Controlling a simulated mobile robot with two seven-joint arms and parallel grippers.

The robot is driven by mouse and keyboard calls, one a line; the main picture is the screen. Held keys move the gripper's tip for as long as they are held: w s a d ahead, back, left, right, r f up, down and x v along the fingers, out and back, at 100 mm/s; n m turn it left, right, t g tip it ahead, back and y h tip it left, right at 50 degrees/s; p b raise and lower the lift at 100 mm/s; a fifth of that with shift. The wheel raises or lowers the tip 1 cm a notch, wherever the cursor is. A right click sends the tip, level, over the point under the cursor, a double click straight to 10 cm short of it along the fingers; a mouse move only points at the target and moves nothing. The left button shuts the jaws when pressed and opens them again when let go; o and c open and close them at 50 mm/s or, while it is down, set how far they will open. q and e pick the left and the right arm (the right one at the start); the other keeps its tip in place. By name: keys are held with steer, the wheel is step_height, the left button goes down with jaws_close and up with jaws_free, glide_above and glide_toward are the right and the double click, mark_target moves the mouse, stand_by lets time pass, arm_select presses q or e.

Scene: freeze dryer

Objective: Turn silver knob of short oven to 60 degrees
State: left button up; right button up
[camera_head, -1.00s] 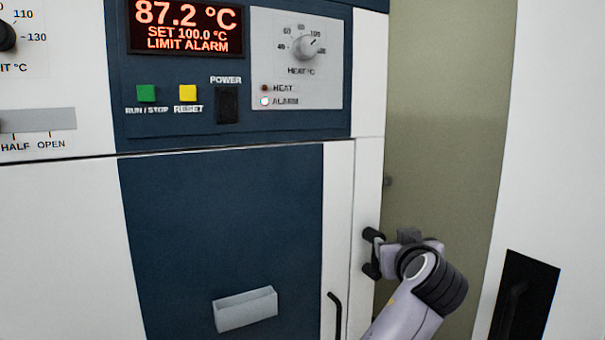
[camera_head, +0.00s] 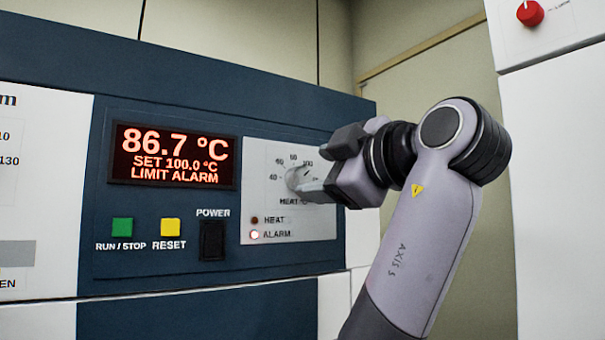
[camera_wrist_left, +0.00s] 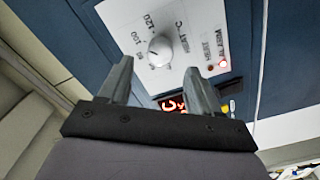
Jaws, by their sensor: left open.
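The silver knob (camera_head: 297,178) is on the white heat dial panel (camera_head: 270,218) of the blue-fronted oven, partly covered by my gripper in the head view. Its pointer seems to face up and right, towards the 100 mark. In the left wrist view, the knob (camera_wrist_left: 160,51) shows ahead, between the lines of the fingers. My left gripper (camera_head: 325,168) is open in front of the dial's right side. Its fingers (camera_wrist_left: 158,68) are apart with nothing between them; I cannot tell whether a finger touches the knob. My right gripper is out of view.
The red display (camera_head: 175,156) reads 86.7 °C, set 100.0 °C, limit alarm. Below are a green run/stop button (camera_head: 122,230), a yellow reset button (camera_head: 170,227) and a black power switch (camera_head: 212,240). The alarm lamp (camera_head: 254,235) is lit. A white cabinet with a red knob (camera_head: 530,13) stands right.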

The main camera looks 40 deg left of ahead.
mark_target(302, 176)
arm_select(q)
steer(key=p+x, duration=0.1)
steer(key=x, duration=0.4)
steer(key=shift+a, duration=0.2)
steer(key=shift+w, duration=0.1)
steer(key=c, duration=1)
steer(key=shift+c, duration=0.2)
